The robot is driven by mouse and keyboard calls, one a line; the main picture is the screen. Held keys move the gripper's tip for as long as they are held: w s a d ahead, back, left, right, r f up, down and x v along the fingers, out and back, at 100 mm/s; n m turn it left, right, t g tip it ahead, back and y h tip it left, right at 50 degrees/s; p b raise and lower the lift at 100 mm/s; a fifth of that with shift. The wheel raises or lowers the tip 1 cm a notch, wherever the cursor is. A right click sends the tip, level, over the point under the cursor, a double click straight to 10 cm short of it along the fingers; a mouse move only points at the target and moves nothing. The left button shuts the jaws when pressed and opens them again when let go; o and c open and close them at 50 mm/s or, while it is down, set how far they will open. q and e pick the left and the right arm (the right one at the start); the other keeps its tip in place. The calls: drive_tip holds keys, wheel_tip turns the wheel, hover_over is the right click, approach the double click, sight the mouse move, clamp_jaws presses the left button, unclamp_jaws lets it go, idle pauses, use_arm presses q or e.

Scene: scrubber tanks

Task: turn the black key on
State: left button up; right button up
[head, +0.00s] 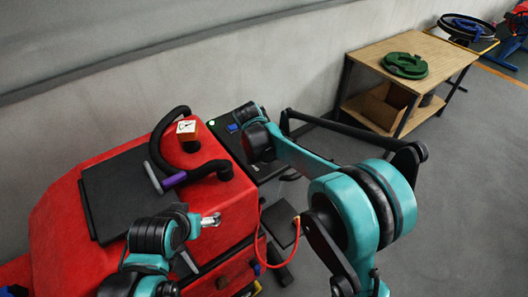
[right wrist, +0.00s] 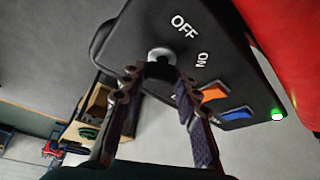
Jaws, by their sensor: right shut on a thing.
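The black key (right wrist: 161,70) sits in a round grey lock (right wrist: 160,53) on a black control panel (right wrist: 225,45). White OFF and ON labels lie to the right of the lock. My right gripper (right wrist: 158,76) is at the key, its two fingers on either side of it and closed on it. I cannot tell which label the key points to. In the head view the panel (head: 222,142) shows behind my right wrist, which hides the key.
The panel also has an orange button (right wrist: 213,93), a blue button (right wrist: 237,113) and a lit green light (right wrist: 278,116). The red scrubber (head: 60,215) carries a black handle (head: 160,150). A wooden table (head: 440,55) stands at the wall, with clear floor before it.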

drive_tip(key=o, duration=1.2)
drive_tip(key=shift+c, duration=0.2)
drive_tip(key=v, duration=1.2)
drive_tip(key=shift+s+a+f, duration=0.1)
